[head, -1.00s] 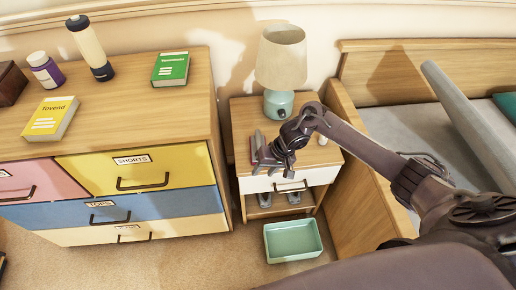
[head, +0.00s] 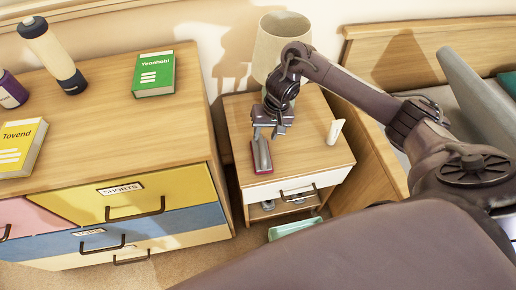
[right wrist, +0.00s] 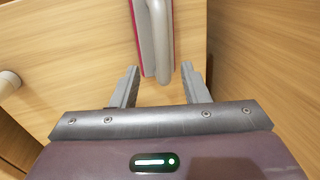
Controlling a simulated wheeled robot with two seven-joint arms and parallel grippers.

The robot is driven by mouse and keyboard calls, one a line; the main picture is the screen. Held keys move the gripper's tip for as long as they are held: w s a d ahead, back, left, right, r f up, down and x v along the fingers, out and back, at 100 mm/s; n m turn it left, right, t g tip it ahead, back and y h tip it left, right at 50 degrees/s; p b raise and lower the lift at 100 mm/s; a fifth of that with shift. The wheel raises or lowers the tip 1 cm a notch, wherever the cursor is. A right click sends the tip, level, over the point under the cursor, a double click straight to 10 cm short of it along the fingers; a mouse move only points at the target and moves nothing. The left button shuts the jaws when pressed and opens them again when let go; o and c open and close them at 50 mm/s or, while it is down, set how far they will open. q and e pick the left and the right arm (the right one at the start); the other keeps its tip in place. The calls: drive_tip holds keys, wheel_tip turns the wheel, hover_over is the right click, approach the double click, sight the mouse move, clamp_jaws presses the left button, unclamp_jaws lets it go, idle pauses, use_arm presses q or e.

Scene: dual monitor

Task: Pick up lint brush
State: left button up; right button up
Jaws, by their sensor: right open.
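The lint brush (head: 262,157), with a grey handle and a red edge, lies on the top of the nightstand (head: 310,165) near its left side. In the right wrist view the lint brush (right wrist: 154,40) runs away from me, its rounded grey handle end between the two fingertips in the picture. My right gripper (head: 268,131) is open over the brush, its jaws (right wrist: 161,72) on either side of the handle end and empty. I cannot tell how high the fingers are above it. The gripper hides part of the brush in the head view. My left gripper is not in view.
A lamp (head: 281,42) stands behind my right gripper. A small white bottle (head: 335,131) stands to the right on the nightstand. A dresser (head: 110,125) with books and bottles is at left, a bed (head: 460,90) at right. A green bin (head: 295,228) is on the floor.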

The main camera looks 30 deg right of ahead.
sight(262, 143)
drive_tip(key=shift+s+a+f, duration=0.2)
drive_tip(key=shift+s+f, duration=0.05)
drive_tip(key=shift+f, duration=0.35)
drive_tip(key=f, duration=0.1)
drive_tip(key=f+b, duration=0.1)
drive_tip(key=a+f, duration=0.1)
drive_tip(key=shift+w+f, duration=0.25)
drive_tip(key=shift+f, duration=0.05)
drive_tip(key=shift+a+f, duration=0.1)
drive_tip(key=shift+f, duration=0.35)
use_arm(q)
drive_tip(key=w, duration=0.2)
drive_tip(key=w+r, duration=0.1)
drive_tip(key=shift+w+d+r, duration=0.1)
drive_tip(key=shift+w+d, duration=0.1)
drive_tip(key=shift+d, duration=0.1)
use_arm(e)
clamp_jaws()
